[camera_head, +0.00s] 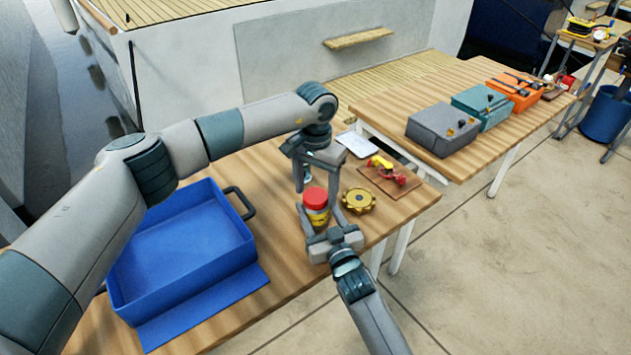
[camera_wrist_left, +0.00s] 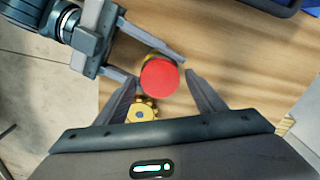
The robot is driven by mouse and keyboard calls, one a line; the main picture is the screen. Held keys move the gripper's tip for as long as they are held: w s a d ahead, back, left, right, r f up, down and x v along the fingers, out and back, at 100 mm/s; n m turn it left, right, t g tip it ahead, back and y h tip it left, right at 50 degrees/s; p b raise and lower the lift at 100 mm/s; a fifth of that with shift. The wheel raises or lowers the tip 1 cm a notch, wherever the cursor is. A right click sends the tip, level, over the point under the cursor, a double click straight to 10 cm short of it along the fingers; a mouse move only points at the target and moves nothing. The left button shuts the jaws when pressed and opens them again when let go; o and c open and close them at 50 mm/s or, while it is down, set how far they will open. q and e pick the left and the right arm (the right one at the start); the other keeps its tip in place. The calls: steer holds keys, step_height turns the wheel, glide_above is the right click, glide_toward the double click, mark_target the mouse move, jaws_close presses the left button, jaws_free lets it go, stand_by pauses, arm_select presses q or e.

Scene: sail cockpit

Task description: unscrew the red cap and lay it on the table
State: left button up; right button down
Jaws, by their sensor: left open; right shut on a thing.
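The red cap (camera_head: 315,196) sits on top of a yellow jar (camera_head: 317,216) that stands upright on the wooden table (camera_head: 284,287). In the left wrist view the red cap (camera_wrist_left: 159,77) lies just beyond my left fingertips. My left gripper (camera_head: 318,185) is open above and behind the jar, its fingers pointing down; its fingers also show spread in the left wrist view (camera_wrist_left: 160,80). My right gripper (camera_head: 318,219) is shut on the jar from the front, one finger on each side below the cap. The jar's lower part is partly hidden by the right gripper.
A blue bin (camera_head: 246,237) stands on the table to the left. A golden gear wheel (camera_head: 358,200) lies close to the right of the jar. A brown board (camera_head: 397,181) with red and yellow parts and a white sheet (camera_head: 355,144) lie farther back.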

arm_select(q)
steer(key=shift+f, duration=0.1)
steer(key=shift+c, duration=0.5)
steer(key=c, duration=1)
